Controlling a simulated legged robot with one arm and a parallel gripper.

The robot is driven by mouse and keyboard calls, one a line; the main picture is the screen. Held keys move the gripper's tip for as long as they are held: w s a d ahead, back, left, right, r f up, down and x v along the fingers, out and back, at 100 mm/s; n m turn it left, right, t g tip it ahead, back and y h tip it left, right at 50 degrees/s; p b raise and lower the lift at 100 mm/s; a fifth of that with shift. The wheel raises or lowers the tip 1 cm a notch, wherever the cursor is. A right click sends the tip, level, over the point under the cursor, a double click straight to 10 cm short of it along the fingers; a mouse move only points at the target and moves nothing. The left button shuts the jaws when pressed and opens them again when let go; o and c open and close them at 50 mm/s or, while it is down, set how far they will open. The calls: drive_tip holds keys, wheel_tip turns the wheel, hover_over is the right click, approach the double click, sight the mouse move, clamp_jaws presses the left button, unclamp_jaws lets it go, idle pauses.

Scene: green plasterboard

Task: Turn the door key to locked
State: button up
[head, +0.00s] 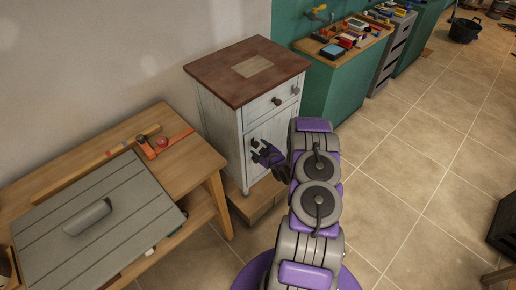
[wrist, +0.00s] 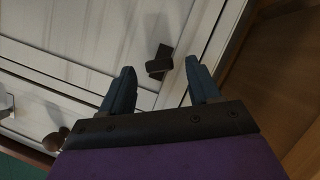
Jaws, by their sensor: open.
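The door key (wrist: 160,62) shows in the wrist view as a small dark handle standing out from the white cabinet door (wrist: 85,35). My gripper (wrist: 160,85) is open in the wrist view, with one blue-grey finger to the lower left of the key and one to its lower right. The key is just beyond the fingertips, and nothing is held. In the head view my gripper (head: 257,150) is in front of the cabinet (head: 228,140) and hides the key. I cannot tell whether the fingers touch the key.
A drawer with a dark knob (head: 276,100) is above the door. A wooden bench (head: 190,165) with a grey panel (head: 85,215) stands at the left. A green workbench (head: 335,90) with tools is behind at the right. Tiled floor (head: 420,150) is open on the right.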

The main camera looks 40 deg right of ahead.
sight(256, 145)
drive_tip(key=shift+x, duration=0.8)
drive_tip(key=shift+w, duration=0.25)
drive_tip(key=shift+d, duration=0.1)
drive_tip(key=shift+f, duration=0.1)
drive_tip(key=shift+c, duration=0.3)
drive_tip(key=c, duration=1)
